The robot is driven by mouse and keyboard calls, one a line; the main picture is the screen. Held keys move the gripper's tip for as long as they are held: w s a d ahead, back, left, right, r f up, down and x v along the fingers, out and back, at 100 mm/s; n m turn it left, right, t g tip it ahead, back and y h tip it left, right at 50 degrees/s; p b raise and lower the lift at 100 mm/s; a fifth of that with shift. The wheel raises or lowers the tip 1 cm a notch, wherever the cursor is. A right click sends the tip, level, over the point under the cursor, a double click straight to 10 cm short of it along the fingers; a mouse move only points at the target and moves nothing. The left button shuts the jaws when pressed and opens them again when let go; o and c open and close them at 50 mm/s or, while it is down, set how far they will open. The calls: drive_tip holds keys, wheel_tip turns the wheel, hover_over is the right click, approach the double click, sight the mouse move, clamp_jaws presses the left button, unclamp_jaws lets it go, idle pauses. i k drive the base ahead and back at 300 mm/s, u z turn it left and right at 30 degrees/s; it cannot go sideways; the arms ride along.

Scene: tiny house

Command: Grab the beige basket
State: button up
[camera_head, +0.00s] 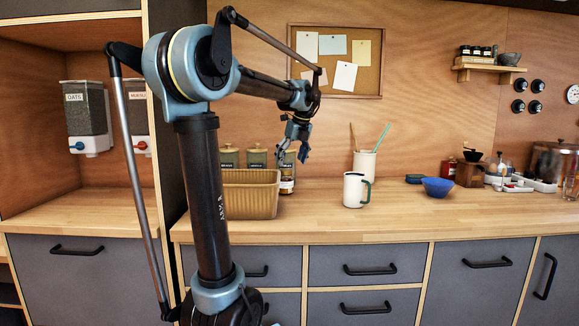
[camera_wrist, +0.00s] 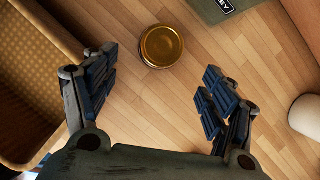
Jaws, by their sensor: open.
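The beige basket (camera_head: 262,198) stands on the wooden counter, partly hidden behind my arm in the head view. It is rectangular with ribbed sides. In the wrist view the basket (camera_wrist: 42,52) fills the left edge, its woven inside and rim showing, and it looks empty where visible. My gripper (camera_head: 293,154) hangs above the counter, right of the basket and higher than its rim in the head view. In the wrist view my gripper (camera_wrist: 160,86) is open and empty, its left finger close to the basket rim; I cannot tell whether they touch.
A lidded jar (camera_wrist: 162,46) lies below the gap between the fingers. Green canisters (camera_head: 257,158) stand behind the basket. A white mug (camera_head: 354,190), a utensil holder (camera_head: 365,163) and a blue bowl (camera_head: 438,187) stand to the right. The counter front (camera_head: 330,225) is clear.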

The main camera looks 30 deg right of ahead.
sight(250, 194)
drive_tip(key=k, duration=1)
